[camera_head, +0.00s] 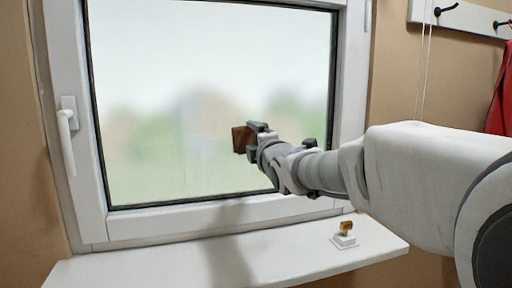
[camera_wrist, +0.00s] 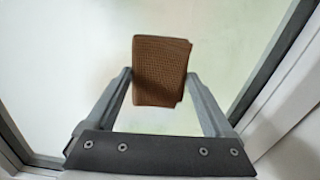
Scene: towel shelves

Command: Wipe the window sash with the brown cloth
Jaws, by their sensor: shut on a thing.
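The brown cloth (camera_head: 239,139) is a small folded block at the end of my arm, in front of the window glass (camera_head: 180,110). My gripper (camera_head: 254,140) is shut on it; the wrist view shows the cloth (camera_wrist: 160,72) between the two fingers (camera_wrist: 159,88). The cloth is over the lower right part of the pane; I cannot tell whether it touches the glass. The white window sash (camera_head: 215,216) frames the pane, with dark seals along its inner edge. Its right side is partly hidden behind my arm.
A white handle (camera_head: 67,138) sticks out from the sash's left side. The white sill (camera_head: 140,268) below holds a small white block with a brown-gold top (camera_head: 345,234) at the right. A hook rail (camera_head: 465,18) with a red cloth (camera_head: 500,95) hangs at the upper right, and thin cords hang beside it.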

